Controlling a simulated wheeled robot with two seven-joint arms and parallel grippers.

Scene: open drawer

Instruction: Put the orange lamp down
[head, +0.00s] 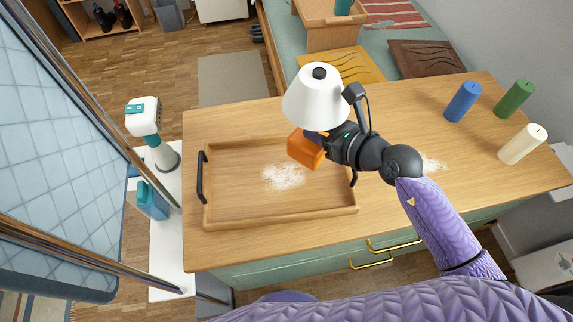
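The orange lamp has a white shade (315,97) and an orange block-like base (303,150). It is over the right back part of the wooden tray (230,217). My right gripper (322,143) reaches in from the right and meets the lamp between shade and base, seeming to hold it there. The fingers are mostly hidden by the lamp and my wrist. I cannot tell whether the base touches the tray. My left gripper is not in view.
A white powdery patch (284,176) lies in the tray. A black handle (200,177) is on its left side. Blue (463,102), green (514,99) and cream (522,145) cylinders are on the counter's right. The counter (225,122) behind the tray is clear.

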